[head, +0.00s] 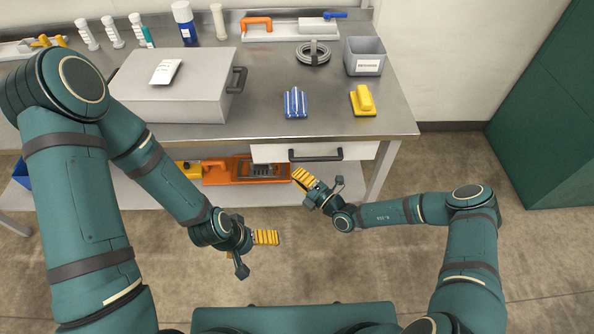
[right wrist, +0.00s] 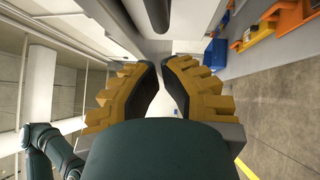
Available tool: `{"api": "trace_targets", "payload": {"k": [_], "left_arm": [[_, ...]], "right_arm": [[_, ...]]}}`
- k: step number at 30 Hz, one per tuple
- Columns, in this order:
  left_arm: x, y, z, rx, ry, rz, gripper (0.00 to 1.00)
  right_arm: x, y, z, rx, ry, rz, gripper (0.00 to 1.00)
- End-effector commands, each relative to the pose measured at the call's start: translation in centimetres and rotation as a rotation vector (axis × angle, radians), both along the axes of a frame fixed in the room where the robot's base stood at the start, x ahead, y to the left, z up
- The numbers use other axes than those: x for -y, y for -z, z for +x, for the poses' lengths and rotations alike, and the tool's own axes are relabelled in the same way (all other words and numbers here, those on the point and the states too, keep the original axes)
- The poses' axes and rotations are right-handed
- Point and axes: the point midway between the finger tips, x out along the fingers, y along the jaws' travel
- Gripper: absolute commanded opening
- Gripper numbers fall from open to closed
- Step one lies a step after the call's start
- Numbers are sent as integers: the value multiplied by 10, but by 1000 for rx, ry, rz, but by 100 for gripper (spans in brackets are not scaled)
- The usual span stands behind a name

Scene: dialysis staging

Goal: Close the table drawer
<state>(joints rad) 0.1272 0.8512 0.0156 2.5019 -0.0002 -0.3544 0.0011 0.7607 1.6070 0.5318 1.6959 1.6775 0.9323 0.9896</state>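The table drawer (head: 268,153) has a white front just below the front edge of the steel worktop. Its dark bar handle (head: 316,156) runs along the front. From this steep angle I cannot tell how far the drawer stands out. My right gripper (head: 300,173) is just in front of the drawer, below the left end of the handle. In the right wrist view its yellow fingers (right wrist: 160,75) stand apart with a narrow gap at the tips and nothing between them. My left gripper (head: 266,237) is empty over the floor, lower left of the drawer; its finger gap is hidden.
The worktop (head: 240,135) holds a grey case (head: 180,100), a blue item (head: 295,103), a yellow item (head: 363,100), a grey bin (head: 364,58) and a coiled cable (head: 314,53). An orange tray (head: 222,178) is on the lower shelf. Floor in front is clear.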

Motion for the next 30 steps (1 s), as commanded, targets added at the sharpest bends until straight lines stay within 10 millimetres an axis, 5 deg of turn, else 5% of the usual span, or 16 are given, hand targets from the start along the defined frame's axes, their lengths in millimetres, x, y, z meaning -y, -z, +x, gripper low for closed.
{"api": "trace_targets", "payload": {"k": [15, 26, 30], "left_arm": [[0, -13, -3, -7, 2, -1, 98], [0, -13, -3, -7, 2, -1, 98], [0, -13, -3, -7, 2, -1, 98]], "right_arm": [[66, 13, -65, -1, -1, -1, 0], [72, 15, -73, 1, -3, 0, 0], [59, 12, -82, 28, -70, -55, 0]]}}
